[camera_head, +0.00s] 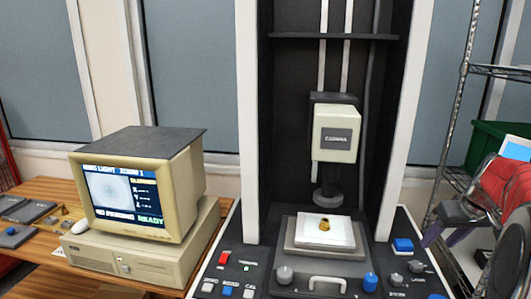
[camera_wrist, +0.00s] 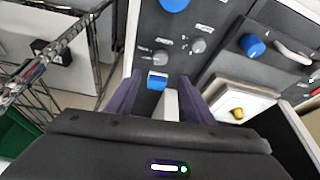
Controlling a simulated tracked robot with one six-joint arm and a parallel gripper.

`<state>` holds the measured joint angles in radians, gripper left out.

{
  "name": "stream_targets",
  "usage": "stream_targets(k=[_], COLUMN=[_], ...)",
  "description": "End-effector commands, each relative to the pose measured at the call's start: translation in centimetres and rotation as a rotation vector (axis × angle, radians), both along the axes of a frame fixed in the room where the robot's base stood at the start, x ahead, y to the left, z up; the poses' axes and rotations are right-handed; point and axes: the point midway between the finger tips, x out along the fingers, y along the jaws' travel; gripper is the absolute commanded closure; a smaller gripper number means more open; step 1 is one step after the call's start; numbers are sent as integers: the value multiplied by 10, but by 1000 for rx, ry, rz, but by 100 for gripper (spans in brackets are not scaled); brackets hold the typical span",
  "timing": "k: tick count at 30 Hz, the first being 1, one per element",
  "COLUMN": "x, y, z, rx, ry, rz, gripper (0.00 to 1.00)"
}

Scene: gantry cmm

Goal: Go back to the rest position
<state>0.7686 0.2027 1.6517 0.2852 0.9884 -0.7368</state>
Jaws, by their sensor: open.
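My gripper (camera_head: 438,238) is at the right side of the head view, beside the right control panel of the machine. Its two purple fingers are apart, and nothing shows between them. In the wrist view my gripper (camera_wrist: 160,78) points toward the panel, with a blue button (camera_wrist: 157,82) in line between the fingers. I cannot tell how far the fingertips are from the panel. A small brass part (camera_head: 324,225) sits on a white plate (camera_head: 308,233) on the machine's stage, apart from my gripper. The brass part also shows in the wrist view (camera_wrist: 238,113).
The measuring machine's right post (camera_head: 405,120) stands left of my gripper. A wire shelf (camera_head: 462,95) with a green bin (camera_head: 487,140) is behind at the right. A beige computer (camera_head: 135,255) with a lit monitor (camera_head: 125,200) stands on a wooden table at the left.

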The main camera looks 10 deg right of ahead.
Motion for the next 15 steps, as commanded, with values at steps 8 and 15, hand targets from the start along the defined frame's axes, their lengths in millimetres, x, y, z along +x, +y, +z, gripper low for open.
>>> stream_targets(k=[8, 15], x=[-23, -48], y=[10, 53], z=[-30, -39], rx=[69, 94], ry=[57, 97], rz=[-164, -253], gripper=[52, 52])
